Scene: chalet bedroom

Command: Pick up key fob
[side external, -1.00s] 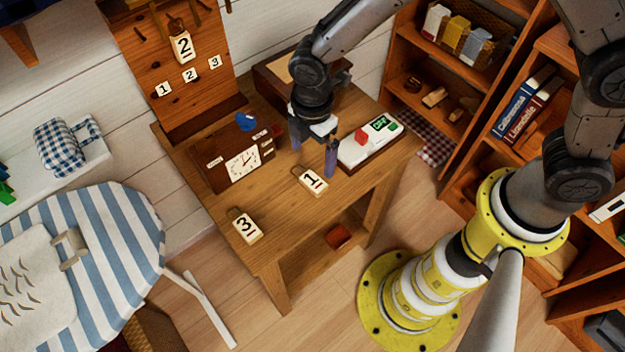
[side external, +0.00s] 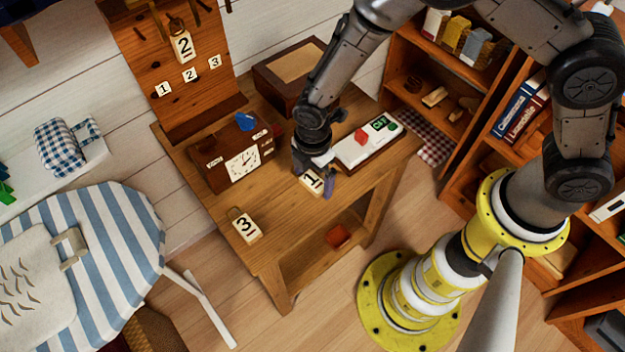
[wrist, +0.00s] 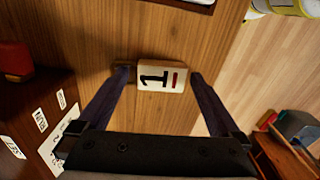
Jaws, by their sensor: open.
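A cream key fob marked 1 (side external: 312,180) lies on the wooden table. In the wrist view the fob (wrist: 163,77) sits between my two fingertips, with a red bar beside its numeral. My gripper (side external: 313,177) is open and low over this fob, with one finger on each side; it also shows in the wrist view (wrist: 160,76). I cannot tell whether the fingers touch it. A second fob marked 3 (side external: 245,226) lies near the table's front left. A third fob marked 2 (side external: 182,46) hangs on the upright wooden key board (side external: 150,75).
A wooden clock box (side external: 215,172) stands left of my gripper. A white-topped box with red and green parts (side external: 360,150) lies close on the right. A brown box (side external: 285,75) is at the back. The table's front middle (side external: 275,245) is clear.

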